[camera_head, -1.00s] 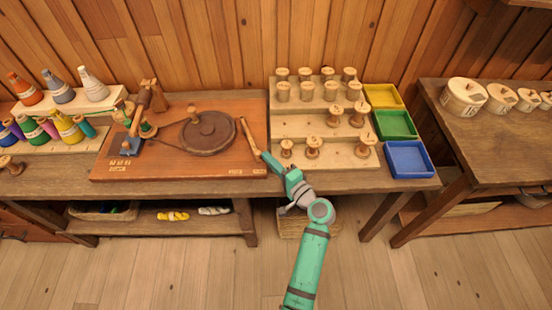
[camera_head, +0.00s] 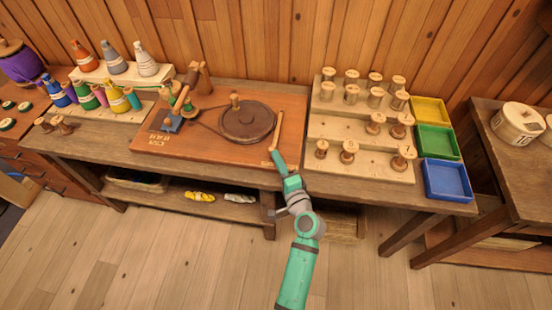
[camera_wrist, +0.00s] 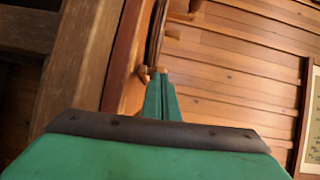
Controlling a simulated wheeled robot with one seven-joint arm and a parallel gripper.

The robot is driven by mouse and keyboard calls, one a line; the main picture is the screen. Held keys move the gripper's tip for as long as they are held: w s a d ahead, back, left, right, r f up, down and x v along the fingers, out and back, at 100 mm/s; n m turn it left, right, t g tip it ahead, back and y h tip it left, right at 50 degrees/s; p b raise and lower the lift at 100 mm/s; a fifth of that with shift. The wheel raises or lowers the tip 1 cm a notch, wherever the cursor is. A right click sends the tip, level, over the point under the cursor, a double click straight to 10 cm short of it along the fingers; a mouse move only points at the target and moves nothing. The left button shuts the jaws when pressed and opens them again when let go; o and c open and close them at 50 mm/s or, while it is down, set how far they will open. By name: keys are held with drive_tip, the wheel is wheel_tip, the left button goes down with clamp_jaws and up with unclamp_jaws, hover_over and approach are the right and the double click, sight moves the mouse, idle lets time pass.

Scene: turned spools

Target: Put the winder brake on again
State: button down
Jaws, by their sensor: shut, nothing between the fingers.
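The winder stands on a reddish board (camera_head: 205,146) with a dark round wheel (camera_head: 247,122). A thin wooden brake lever (camera_head: 277,130) lies just right of the wheel. Its upper part is close to the rim; I cannot tell whether it touches. My gripper (camera_head: 277,156) is shut and empty, its tips at the lever's near end. In the wrist view the shut green fingers (camera_wrist: 162,98) point at a small wooden peg (camera_wrist: 146,74), close to or touching it. The fingers hide part of what lies beyond.
A rack (camera_head: 335,129) of wooden spools stands right of the board, then yellow, green (camera_head: 432,141) and blue (camera_head: 446,180) trays. Colored thread cones (camera_head: 116,63) stand at the left. A second table (camera_head: 500,190) is at the right. The floor in front is clear.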

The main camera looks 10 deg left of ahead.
drive_tip(key=shift+s+a, duration=0.1)
drive_tip(key=shift+a, duration=0.4)
drive_tip(key=d, duration=0.1)
drive_tip(key=s+d, duration=0.1)
drive_tip(key=d, duration=0.3)
drive_tip(key=shift+s+r, duration=0.15)
drive_tip(key=shift+s, duration=0.15)
drive_tip(key=s+d+f+n+h, duration=0.1)
drive_tip(key=s+d+f+h, duration=0.15)
drive_tip(key=s, duration=0.55)
drive_tip(key=s+d+f+g+h, duration=0.1)
drive_tip(key=s+f+h, duration=0.25)
drive_tip(key=s, duration=0.55)
drive_tip(key=s+d+f+n+h, duration=0.1)
drive_tip(key=s+d+f+h, duration=0.15)
drive_tip(key=s, duration=0.55)
drive_tip(key=s+r+n, duration=0.4)
drive_tip(key=s, duration=0.3)
drive_tip(key=s+a+r+n+t, duration=0.1)
drive_tip(key=s+r+n, duration=0.4)
drive_tip(key=s, duration=0.3)
drive_tip(key=shift+s+r, duration=0.25)
